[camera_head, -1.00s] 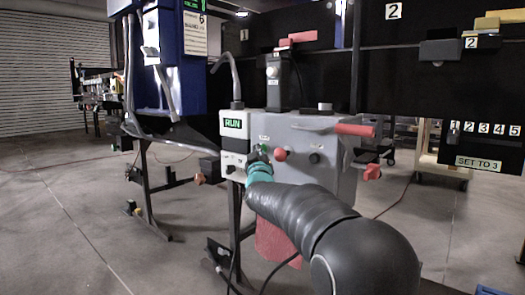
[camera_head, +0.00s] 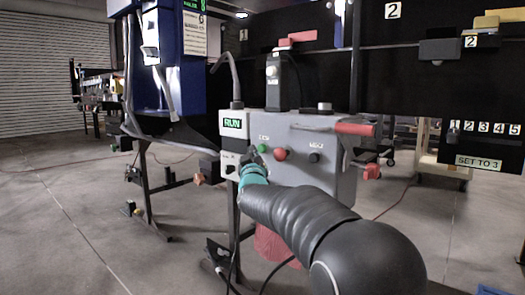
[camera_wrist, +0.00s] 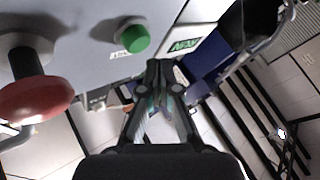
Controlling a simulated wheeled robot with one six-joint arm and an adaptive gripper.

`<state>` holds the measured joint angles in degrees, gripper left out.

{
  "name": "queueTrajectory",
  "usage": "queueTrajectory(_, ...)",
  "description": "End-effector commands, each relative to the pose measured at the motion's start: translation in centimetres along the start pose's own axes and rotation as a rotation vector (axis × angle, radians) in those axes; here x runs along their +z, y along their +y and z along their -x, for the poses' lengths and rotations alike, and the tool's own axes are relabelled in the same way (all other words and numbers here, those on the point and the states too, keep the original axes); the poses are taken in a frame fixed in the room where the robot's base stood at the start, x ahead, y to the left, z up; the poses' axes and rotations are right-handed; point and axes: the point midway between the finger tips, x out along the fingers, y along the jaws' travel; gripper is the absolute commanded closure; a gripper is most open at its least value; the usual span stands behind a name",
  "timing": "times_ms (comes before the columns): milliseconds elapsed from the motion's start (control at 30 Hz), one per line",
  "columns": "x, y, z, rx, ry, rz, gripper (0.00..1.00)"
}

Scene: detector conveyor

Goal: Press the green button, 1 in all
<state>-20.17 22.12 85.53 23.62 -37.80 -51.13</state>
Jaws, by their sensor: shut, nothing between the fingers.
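The green button (camera_head: 262,149) is on the front of a grey control box (camera_head: 335,180), between the white RUN panel and the red knob. In the wrist view the green button (camera_wrist: 132,38) stands out from the panel, above and left of my fingertips. My gripper (camera_head: 250,156) is shut and empty, just left of and slightly below the button in the head view. In the wrist view my gripper (camera_wrist: 160,68) points past the button's side, and a gap shows between them.
A red mushroom knob (camera_head: 281,155) is right of the green button and looms large in the wrist view (camera_wrist: 35,98). A black knob (camera_head: 314,158) is further right. The RUN display (camera_head: 232,124) is left. A red-handled lever (camera_head: 355,130) crosses the box's upper right.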

Motion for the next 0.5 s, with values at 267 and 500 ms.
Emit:
queueTrajectory(267,-1.2,-1.2,1.7,-0.001,0.000,-0.002,1.00)
queueTrajectory(500,-2.1,-2.1,3.0,0.000,0.000,-0.002,1.00)
